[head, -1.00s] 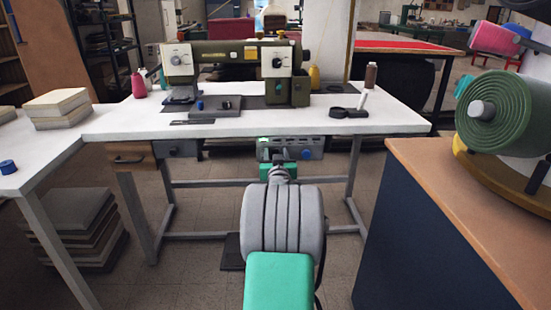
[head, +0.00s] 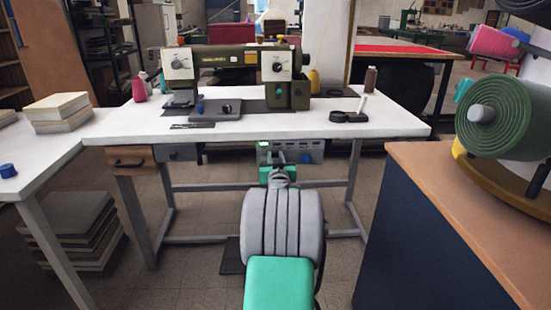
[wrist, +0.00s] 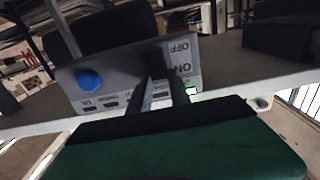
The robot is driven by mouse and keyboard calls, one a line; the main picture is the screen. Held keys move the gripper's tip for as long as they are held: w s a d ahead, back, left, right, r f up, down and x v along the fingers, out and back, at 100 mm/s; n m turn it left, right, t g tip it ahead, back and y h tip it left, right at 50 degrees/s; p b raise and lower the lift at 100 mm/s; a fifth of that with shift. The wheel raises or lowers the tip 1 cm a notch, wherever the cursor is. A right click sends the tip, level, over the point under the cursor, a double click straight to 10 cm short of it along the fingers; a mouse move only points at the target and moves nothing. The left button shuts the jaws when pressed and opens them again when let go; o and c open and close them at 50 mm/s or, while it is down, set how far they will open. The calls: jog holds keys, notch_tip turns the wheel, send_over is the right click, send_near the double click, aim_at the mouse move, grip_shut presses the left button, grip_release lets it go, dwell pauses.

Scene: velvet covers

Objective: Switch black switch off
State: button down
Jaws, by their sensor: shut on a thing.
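A grey control box (head: 312,152) hangs under the front edge of the sewing table. In the wrist view the box (wrist: 115,72) shows a blue knob (wrist: 89,80) and upside-down OFF and ON labels at its right end. My gripper (wrist: 160,78) reaches the box face beside these labels, and its fingers are shut on the dark, barely distinct black switch (wrist: 165,54). The fingers hide much of the switch, so its exact position is unclear. In the head view my gripper (head: 280,160) is in front of the box, and my arm hides part of it.
The white sewing table (head: 270,128) carries a sewing machine (head: 225,62), thread and small tools. Table legs and a crossbar stand around my arm. A brown-topped bench (head: 430,180) is close on the right, and stacked pads (head: 75,230) lie at left.

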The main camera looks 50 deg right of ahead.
jog(key=f+t+h+b, duration=0.1)
jog(key=b, duration=0.5)
jog(key=shift+s+a+f+h, duration=0.1)
jog(key=shift+f+h, duration=0.05)
jog(key=shift+h, duration=0.15)
jog(key=shift+r+t, duration=0.3)
jog(key=shift+t, duration=0.1)
jog(key=c, duration=1.2)
grip_release()
jog(key=shift+s+a, duration=0.1)
